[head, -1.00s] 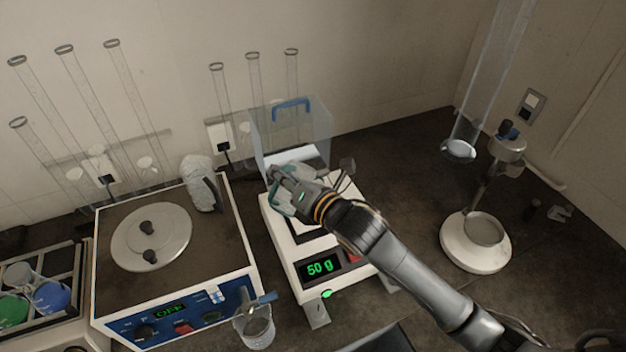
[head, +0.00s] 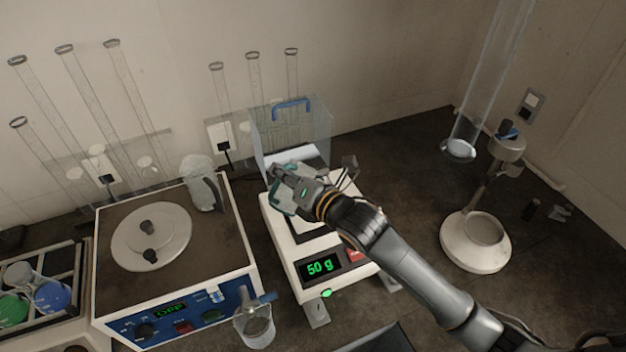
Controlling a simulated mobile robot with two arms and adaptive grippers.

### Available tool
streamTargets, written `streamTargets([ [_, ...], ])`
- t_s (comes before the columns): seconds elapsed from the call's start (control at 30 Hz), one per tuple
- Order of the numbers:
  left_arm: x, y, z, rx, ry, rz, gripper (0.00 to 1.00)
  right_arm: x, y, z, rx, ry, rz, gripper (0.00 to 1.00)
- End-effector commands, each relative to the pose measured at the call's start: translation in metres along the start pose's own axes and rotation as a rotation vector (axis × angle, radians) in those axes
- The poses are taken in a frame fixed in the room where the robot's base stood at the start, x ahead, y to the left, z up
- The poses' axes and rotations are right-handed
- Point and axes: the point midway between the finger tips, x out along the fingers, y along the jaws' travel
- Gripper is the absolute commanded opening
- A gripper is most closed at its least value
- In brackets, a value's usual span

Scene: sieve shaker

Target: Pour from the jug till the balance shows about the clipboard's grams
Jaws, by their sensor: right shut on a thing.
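The balance (head: 275,237) is white, and its green display (head: 320,267) appears to read 50 g, with the decimal point too small to be sure of. My right gripper (head: 284,186) is over the back of the balance, shut on a pale teal thing (head: 279,203) that it mostly hides. I cannot tell whether this is the jug. A pale, see-through jug-like vessel (head: 198,172) with a grey handle stands at the right rear of the blue-fronted machine. No clipboard figure can be read. My left gripper is out of view.
A clear box with a blue handle (head: 292,104) stands behind the balance. The blue-fronted machine (head: 178,318) is left, beside a flask rack (head: 66,310).

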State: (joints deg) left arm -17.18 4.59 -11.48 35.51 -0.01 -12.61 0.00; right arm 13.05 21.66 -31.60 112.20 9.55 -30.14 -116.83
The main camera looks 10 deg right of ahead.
Motion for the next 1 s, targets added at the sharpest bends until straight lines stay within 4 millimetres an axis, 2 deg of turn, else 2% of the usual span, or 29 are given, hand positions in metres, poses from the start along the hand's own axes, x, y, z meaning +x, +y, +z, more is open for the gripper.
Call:
streamTargets([
  [1.0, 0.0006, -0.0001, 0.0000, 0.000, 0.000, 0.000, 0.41, 0.0005, -0.0015, 0.0032, 0.050, 0.009, 0.003, 0.00],
])
